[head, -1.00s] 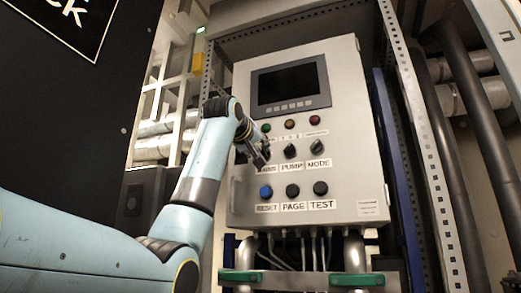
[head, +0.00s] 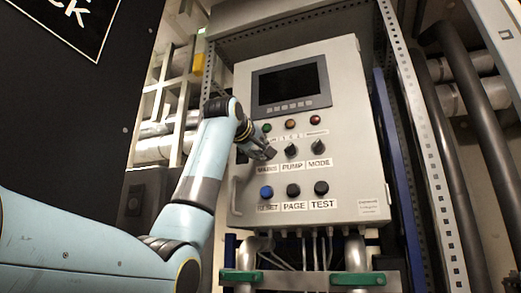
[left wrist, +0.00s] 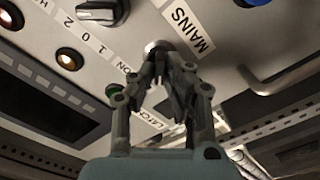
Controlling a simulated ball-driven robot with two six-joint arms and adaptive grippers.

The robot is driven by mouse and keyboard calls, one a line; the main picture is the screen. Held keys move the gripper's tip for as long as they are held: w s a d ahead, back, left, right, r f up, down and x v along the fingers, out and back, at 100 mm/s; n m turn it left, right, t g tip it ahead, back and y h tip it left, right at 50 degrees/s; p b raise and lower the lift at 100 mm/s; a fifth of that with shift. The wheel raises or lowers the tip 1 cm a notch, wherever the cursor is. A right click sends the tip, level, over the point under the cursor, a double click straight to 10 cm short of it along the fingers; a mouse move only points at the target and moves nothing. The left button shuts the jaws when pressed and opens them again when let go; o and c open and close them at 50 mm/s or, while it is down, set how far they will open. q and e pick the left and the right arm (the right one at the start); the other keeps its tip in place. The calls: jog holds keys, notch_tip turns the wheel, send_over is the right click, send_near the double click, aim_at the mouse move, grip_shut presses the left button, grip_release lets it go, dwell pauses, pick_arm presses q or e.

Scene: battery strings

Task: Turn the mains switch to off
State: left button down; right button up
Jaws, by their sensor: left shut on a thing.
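The mains switch (left wrist: 153,47) is on the grey cabinet front, above its MAINS label (head: 267,169). In the left wrist view only its pale round base shows; the knob is hidden by the fingers. My left gripper (head: 268,152) is at this switch in the head view. In the left wrist view my left gripper (left wrist: 165,62) has its fingers closed together around the switch. The direction in which the knob points cannot be made out. My right gripper does not show.
The black PUMP knob (head: 291,149) and MODE knob (head: 317,147) sit close to the right. Below are a blue RESET button (head: 266,192) and black PAGE (head: 293,190) and TEST (head: 321,188) buttons. A handle (head: 236,196) juts from the cabinet's left edge.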

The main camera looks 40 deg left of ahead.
pick_arm(q)
jog(key=c, duration=1.4)
grip_release()
jog(key=v, duration=1.2)
jog(key=shift+w, duration=0.1)
